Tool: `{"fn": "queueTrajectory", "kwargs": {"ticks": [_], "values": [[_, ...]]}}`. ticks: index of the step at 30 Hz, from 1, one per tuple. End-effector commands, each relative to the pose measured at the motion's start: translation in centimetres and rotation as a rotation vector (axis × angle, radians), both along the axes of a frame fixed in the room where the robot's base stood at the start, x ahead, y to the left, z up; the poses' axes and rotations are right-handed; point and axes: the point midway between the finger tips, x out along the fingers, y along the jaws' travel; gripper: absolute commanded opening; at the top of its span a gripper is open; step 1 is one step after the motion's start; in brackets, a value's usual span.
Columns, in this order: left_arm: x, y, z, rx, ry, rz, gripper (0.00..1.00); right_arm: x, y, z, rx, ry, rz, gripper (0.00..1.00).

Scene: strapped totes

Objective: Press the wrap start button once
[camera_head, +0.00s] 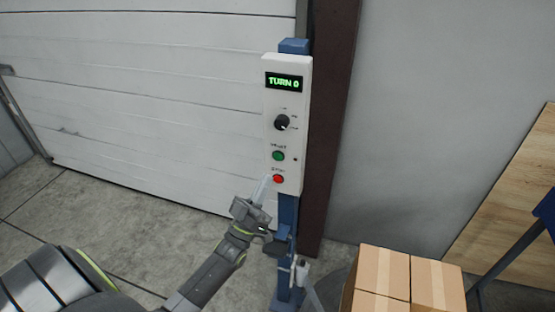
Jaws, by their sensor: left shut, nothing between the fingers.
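A white control box (301,130) is fixed on a blue post (291,215). Its display (284,82) shows "TURN 0" in green letters. Below the display are a black knob (282,122), a green button (278,156) and a red button (278,179). The small labels by the buttons are too blurred to read surely. My left gripper (265,186) is shut and empty, pointing up, with its tips just left of the red button and below the green one. I cannot tell whether the tips touch the box. My right gripper does not show.
Cardboard boxes (384,272) stand at the lower right, close to the post. A wooden board (512,190) leans at the far right. A white shutter door (150,100) is behind, with a dark brown column (333,110) beside it. Grey floor (110,215) is clear at the left.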

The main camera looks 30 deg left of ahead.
Motion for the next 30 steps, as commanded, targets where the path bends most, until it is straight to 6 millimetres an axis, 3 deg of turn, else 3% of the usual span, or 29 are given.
{"fn": "queueTrajectory", "kwargs": {"ticks": [6,12,30], "values": [[3.1,0.7,-0.2,0.001,-0.001,0.0,0.0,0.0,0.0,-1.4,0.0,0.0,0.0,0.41],[5.0,1.2,-0.2,0.001,-0.001,0.0,0.0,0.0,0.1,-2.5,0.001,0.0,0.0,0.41],[5.6,1.4,0.0,0.0,0.001,0.0,0.0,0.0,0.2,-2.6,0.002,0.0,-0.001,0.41]]}}
